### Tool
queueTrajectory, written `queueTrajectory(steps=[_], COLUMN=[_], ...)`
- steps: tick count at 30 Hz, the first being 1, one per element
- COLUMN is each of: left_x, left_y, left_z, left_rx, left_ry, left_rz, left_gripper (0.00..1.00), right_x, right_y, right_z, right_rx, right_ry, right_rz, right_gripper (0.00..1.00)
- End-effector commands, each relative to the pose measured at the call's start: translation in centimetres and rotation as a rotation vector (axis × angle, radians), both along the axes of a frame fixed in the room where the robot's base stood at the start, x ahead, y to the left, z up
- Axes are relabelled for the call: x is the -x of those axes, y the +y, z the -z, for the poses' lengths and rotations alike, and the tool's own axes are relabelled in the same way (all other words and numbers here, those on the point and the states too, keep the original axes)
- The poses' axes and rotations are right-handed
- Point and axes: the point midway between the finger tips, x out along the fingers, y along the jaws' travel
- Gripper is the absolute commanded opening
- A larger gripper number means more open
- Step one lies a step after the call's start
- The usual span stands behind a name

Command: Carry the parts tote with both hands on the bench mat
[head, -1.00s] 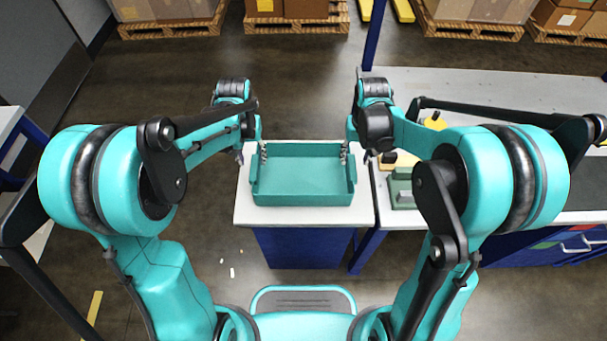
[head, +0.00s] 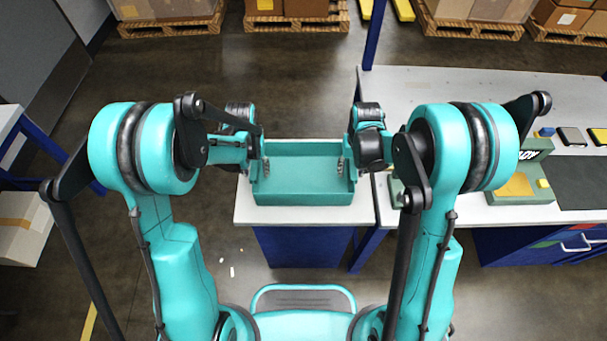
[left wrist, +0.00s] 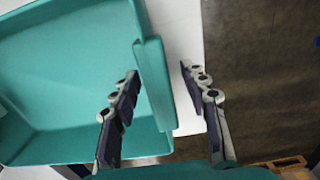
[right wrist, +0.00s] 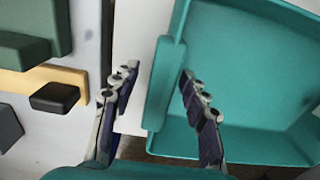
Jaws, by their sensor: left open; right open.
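The parts tote (head: 303,190) is an open, empty teal tray on a white stand in front of me, its near edge toward me. My left gripper (head: 265,172) is at the tote's left wall, and my right gripper (head: 341,166) at its right wall. In the left wrist view the open fingers (left wrist: 158,80) straddle a raised tab on the tote's wall (left wrist: 154,85), one inside and one outside. The right wrist view shows the same: open fingers (right wrist: 159,78) on either side of the tote's tab (right wrist: 165,85). The dark bench mat (head: 578,183) lies on the bench at right.
The white bench (head: 480,92) stands right of the white stand (head: 290,216). A green fixture (head: 520,185) with a yellow block sits left of the mat, and small items lie behind it. My right arm hides part of the bench. Pallets with boxes stand far back.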

Motion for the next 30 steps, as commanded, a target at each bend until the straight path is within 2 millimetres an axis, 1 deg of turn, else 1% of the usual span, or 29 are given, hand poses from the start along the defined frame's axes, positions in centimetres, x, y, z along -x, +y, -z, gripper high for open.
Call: queueTrajectory(steps=[3, 4, 5, 6, 9, 26, 30], left_x=[0.01, 0.01, 0.01, 0.01, 0.01, 0.01, 0.01], left_y=[0.0, 0.0, 0.0, 0.0, 0.0, 0.0, 0.01], left_z=[-0.02, -0.02, -0.03, -0.03, -0.03, -0.05, -0.39], left_rx=[0.0, 0.0, 0.0, 0.0, 0.0, 0.0, 0.0], left_ry=[0.0, 0.0, 0.0, 0.0, 0.0, 0.0, 0.0], left_rz=[0.0, 0.0, 0.0, 0.0, 0.0, 0.0, 0.0], left_gripper=[0.45, 0.42, 0.34, 0.24, 0.0, 0.0, 0.0], right_x=[0.0, 0.0, 0.0, 0.0, 0.0, 0.0, 0.0], right_y=[0.0, 0.0, 0.0, 0.0, 0.0, -0.01, -0.01], right_z=[-0.02, -0.02, -0.03, -0.03, -0.03, -0.06, -0.39], right_rx=[0.0, 0.0, 0.0, 0.0, 0.0, 0.0, 0.0], right_ry=[0.0, 0.0, 0.0, 0.0, 0.0, 0.0, 0.0], right_rz=[0.0, 0.0, 0.0, 0.0, 0.0, 0.0, 0.0], right_gripper=[0.45, 0.42, 0.34, 0.24, 0.0, 0.0, 0.0])
